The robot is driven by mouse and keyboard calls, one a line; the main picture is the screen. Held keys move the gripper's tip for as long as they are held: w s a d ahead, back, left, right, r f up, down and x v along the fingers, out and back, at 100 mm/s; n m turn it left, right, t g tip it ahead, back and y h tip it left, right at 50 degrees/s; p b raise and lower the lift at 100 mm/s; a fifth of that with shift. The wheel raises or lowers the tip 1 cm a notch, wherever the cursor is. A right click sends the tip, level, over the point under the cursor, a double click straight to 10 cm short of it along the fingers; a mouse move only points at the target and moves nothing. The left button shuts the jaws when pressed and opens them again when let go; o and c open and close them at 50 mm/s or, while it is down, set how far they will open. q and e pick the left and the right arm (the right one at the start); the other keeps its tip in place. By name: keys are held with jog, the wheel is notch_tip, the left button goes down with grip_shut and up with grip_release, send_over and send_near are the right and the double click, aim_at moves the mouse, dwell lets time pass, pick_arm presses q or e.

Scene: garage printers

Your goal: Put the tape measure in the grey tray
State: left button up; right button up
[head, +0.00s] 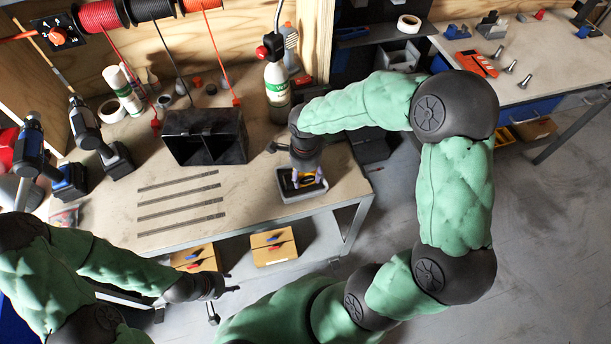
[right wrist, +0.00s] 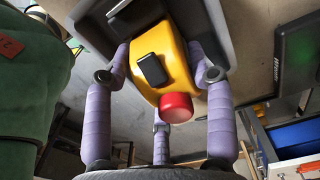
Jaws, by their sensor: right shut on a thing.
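The tape measure (right wrist: 172,62) is yellow with a black clip and a red end. My right gripper (head: 303,176) is shut on it, with purple fingers on both sides in the right wrist view. The grey tray (head: 303,195) stands at the right front corner of the workbench; its grey wall also shows behind the tape measure in the right wrist view (right wrist: 228,32). The tape measure is in or just over the tray; I cannot tell whether it touches the bottom. My left gripper (head: 231,282) is open and empty, in front of the bench edge.
A black divided bin (head: 205,137) and a white-green bottle (head: 277,92) stand behind and left of the tray. Flat dark strips (head: 180,201) lie on the bench (head: 120,195). Cordless drills (head: 97,140) stand at the left. A second bench (head: 520,55) is at the right.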

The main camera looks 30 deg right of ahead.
jog(key=shift+f, duration=0.2)
jog(key=shift+f, duration=0.2)
jog(key=o, duration=1.4)
jog(key=shift+r, duration=0.25)
notch_tip(320, 180, up, 12)
jog(key=p, duration=0.3)
